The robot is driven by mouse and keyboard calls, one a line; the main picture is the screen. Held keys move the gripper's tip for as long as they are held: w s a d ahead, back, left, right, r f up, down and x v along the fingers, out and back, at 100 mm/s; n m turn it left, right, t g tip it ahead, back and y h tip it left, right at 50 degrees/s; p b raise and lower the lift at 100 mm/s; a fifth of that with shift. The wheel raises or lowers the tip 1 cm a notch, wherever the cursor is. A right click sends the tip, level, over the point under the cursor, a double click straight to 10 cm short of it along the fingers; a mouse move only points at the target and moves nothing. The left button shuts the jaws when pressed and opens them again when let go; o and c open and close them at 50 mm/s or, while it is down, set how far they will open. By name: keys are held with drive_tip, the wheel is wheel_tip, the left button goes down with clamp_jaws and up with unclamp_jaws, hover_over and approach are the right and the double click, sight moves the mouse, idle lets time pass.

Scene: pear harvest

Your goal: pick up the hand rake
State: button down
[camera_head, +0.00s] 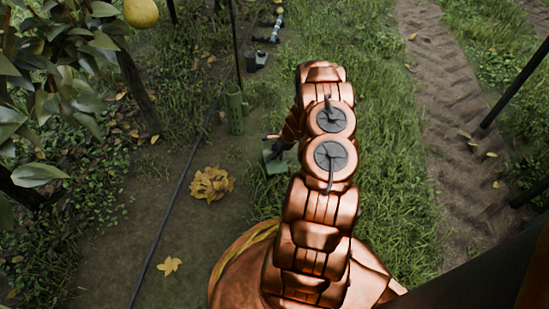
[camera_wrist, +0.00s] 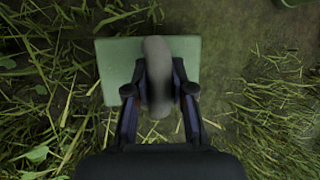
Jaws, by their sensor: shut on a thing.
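The hand rake shows in the wrist view as a thick grey-brown handle (camera_wrist: 157,52) over a flat pale green plate (camera_wrist: 118,72); no tines can be made out. My gripper (camera_wrist: 158,82) is shut on the handle, one dark finger on each side. In the head view, a green piece of the rake (camera_head: 274,164) shows just left of my copper arm, low by the grass edge. My arm hides most of the gripper there. I cannot tell whether the plate touches the ground.
A green cylindrical container (camera_head: 236,110) stands behind and left of the rake. A dark hose (camera_head: 182,180) runs along the dirt, with a pile of yellow leaves (camera_head: 211,184) beside it. A pear (camera_head: 141,12) hangs at upper left. Open grass lies right of my arm.

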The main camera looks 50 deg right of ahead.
drive_tip(key=shift+r+p, duration=0.4)
drive_tip(key=shift+r, duration=0.1)
drive_tip(key=r+p, duration=0.2)
drive_tip(key=r, duration=0.1)
drive_tip(key=shift+s+a, duration=0.2)
drive_tip(key=shift+s, duration=0.2)
drive_tip(key=s+a+r+p, duration=0.1)
drive_tip(key=s+a+p, duration=0.2)
drive_tip(key=s, duration=1)
drive_tip(key=shift+s+a, duration=0.35)
drive_tip(key=shift+a, duration=1.3)
drive_tip(key=c, duration=1.5)
unclamp_jaws()
clamp_jaws()
